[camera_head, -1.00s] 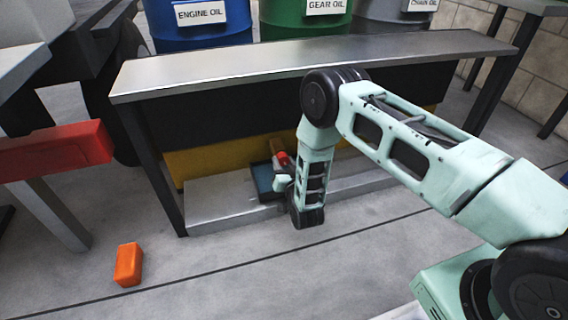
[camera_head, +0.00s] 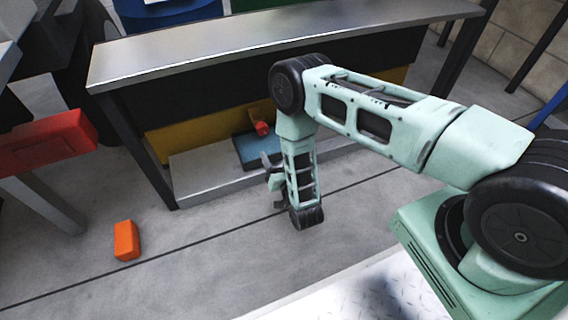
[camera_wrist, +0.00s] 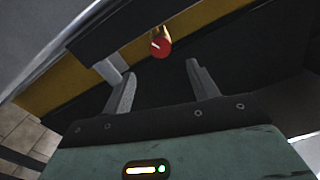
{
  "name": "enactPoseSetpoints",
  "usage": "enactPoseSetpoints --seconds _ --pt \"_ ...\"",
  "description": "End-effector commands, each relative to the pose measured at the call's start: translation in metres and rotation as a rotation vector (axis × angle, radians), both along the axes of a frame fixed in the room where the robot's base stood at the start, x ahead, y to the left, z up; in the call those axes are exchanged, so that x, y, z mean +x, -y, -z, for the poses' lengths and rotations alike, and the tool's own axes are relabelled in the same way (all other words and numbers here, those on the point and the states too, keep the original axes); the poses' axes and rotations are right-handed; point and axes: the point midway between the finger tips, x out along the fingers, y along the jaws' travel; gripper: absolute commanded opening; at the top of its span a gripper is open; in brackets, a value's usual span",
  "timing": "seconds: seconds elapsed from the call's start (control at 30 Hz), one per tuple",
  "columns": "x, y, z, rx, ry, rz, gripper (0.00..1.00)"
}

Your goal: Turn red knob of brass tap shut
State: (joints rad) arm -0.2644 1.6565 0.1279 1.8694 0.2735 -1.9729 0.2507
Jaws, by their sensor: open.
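The red knob (camera_wrist: 160,48) of the brass tap (camera_wrist: 161,31) shows in the wrist view ahead of my gripper, between the lines of the two fingers and apart from them. A light mark runs across the knob's face. In the head view the red knob (camera_head: 262,128) sits under the bench, above a blue tray. My gripper (camera_wrist: 162,82) is open and empty. In the head view my gripper (camera_head: 268,168) is in front of the tray, short of the knob, partly hidden by my wrist. The brass body is hard to make out in the head view.
A steel-topped bench (camera_head: 290,48) overhangs the tap. The blue tray (camera_head: 255,154) rests on a low grey ledge (camera_head: 205,180). An orange block (camera_head: 126,240) lies on the floor at left. A red beam (camera_head: 45,142) juts in at far left. Floor before the ledge is clear.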

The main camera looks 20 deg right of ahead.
Motion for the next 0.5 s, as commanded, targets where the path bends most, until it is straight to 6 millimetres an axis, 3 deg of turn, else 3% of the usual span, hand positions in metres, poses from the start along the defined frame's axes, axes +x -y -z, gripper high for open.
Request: enactPoseSetpoints --seconds 0.03,0.3,0.5 --pt "-0.011 -0.002 -0.005 -0.002 -0.006 -0.006 0.59" --pt "-0.046 -0.002 -0.003 -0.003 -0.004 -0.004 0.59" --pt "-0.058 0.0 -0.001 -0.001 -0.001 -0.001 0.59"
